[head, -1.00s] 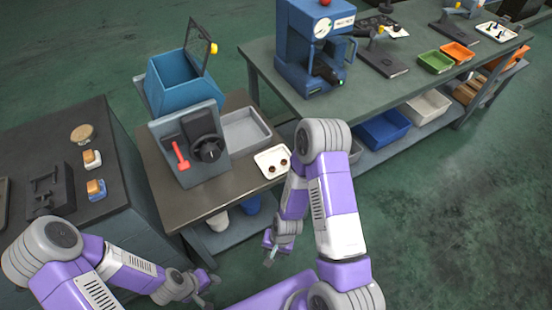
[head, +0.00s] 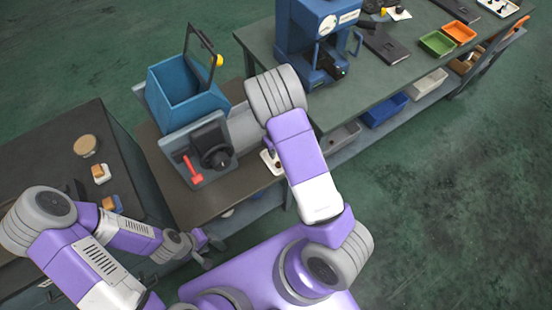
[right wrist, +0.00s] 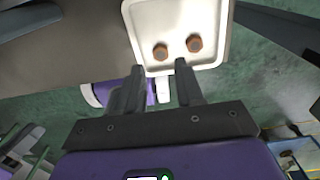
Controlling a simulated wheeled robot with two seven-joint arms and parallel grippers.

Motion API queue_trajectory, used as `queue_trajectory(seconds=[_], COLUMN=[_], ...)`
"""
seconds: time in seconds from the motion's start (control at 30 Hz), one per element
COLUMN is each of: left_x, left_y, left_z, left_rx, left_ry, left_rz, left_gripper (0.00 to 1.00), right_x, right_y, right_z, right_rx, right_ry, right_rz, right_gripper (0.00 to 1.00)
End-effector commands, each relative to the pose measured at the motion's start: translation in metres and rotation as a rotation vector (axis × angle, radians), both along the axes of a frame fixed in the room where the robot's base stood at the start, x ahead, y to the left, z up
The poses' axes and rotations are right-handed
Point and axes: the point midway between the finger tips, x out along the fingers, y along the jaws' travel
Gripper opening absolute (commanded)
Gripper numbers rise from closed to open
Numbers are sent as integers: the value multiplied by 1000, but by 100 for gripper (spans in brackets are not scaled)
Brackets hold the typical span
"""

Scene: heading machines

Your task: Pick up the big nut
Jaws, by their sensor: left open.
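Two copper-brown nuts lie in a white tray (right wrist: 150,12), which shows whole of rim only in part in the right wrist view. The right nut (right wrist: 194,43) looks slightly bigger than the left nut (right wrist: 160,52). My right gripper (right wrist: 158,84) is open and empty, its fingertips just short of the nuts. In the head view my right arm hides most of the tray (head: 268,162) and that gripper. My left gripper (head: 214,254) is open and empty, low beside the front edge of the middle table.
The tray is on the middle table (head: 205,203), beside a machine (head: 200,150) with a red lever and a blue hopper (head: 185,90). A blue press (head: 310,40) stands on the long bench behind. A dark cabinet (head: 60,160) is at left.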

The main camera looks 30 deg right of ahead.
Motion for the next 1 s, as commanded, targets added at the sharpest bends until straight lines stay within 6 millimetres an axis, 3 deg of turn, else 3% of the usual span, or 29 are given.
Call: queue_trajectory(seconds=[0.5, 0.8, 0.83, 1.0], left_x=[0, 0, 0, 0], left_y=[0, 0, 0, 0], left_z=[-18, -18, -18, -18], left_rx=[0, 0, 0, 0], left_ry=[1, 1, 1, 0], left_rz=[0, 0, 0, 0], left_gripper=[43, 43, 43, 43], right_x=[-6, -6, -6, -6], right_y=[0, 1, 1, 1], right_z=[-68, -73, -73, -72], right_rx=[0, 0, 0, 0], right_ry=[2, 0, 0, 1], right_rz=[-6, -3, -3, -3], right_gripper=[37, 37, 36, 9])
